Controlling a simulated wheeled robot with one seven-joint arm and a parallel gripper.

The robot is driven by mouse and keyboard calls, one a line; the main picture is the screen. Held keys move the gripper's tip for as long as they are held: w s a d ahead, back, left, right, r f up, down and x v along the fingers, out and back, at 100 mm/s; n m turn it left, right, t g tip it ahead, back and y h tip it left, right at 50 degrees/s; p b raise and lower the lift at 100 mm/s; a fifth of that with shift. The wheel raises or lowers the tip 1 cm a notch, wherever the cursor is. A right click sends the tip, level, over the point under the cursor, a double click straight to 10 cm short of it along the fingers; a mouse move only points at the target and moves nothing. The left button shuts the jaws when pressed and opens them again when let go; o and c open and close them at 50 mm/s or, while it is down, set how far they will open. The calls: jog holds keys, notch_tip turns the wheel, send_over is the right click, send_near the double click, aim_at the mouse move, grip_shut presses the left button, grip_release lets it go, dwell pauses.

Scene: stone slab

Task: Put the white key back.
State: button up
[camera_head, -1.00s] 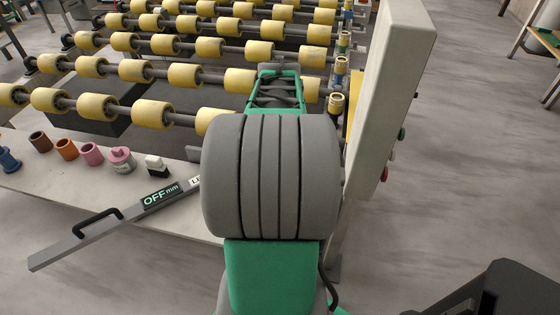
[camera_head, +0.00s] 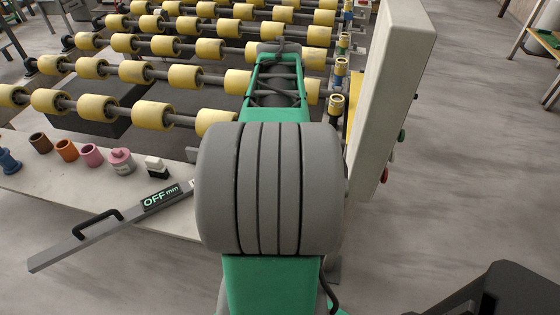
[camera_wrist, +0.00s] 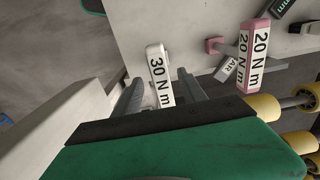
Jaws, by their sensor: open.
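In the wrist view, the white key (camera_wrist: 159,72) carries the label "30 N m" and lies lengthwise between the fingers of my gripper (camera_wrist: 160,90). The fingers are open, one on each side of it, with a gap visible at least on the right. The key's lower end is hidden behind the dark edge of my gripper. Whether it touches the slab (camera_wrist: 135,25) cannot be told. In the head view, my arm hides the gripper and the white key.
A pink key (camera_wrist: 250,55) marked "20 N m" stands right of the white one. Yellow rollers (camera_head: 152,115) lie behind. A tall pale box (camera_head: 393,90) stands at the right.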

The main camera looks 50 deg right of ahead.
notch_tip(320, 180, up, 7)
jog(key=w+a+f+n+t, duration=0.1)
jog(key=w+a+f+n, duration=0.2)
jog(key=a, duration=0.4)
jog(key=w+a+n, duration=0.3)
jog(key=w+a, duration=0.2)
jog(key=a, duration=0.2)
jog(key=a+f+n+t+p, duration=0.1)
jog(key=a+f+n, duration=0.1)
jog(key=a, duration=0.6)
jog(key=a+f+n+t, duration=0.1)
jog(key=a+f+n, duration=0.1)
jog(key=a+n, duration=0.3)
jog(key=shift+s+a+f+n+p, duration=0.3)
jog(key=shift+s+a+p, duration=0.05)
jog(key=shift+a, duration=1.55)
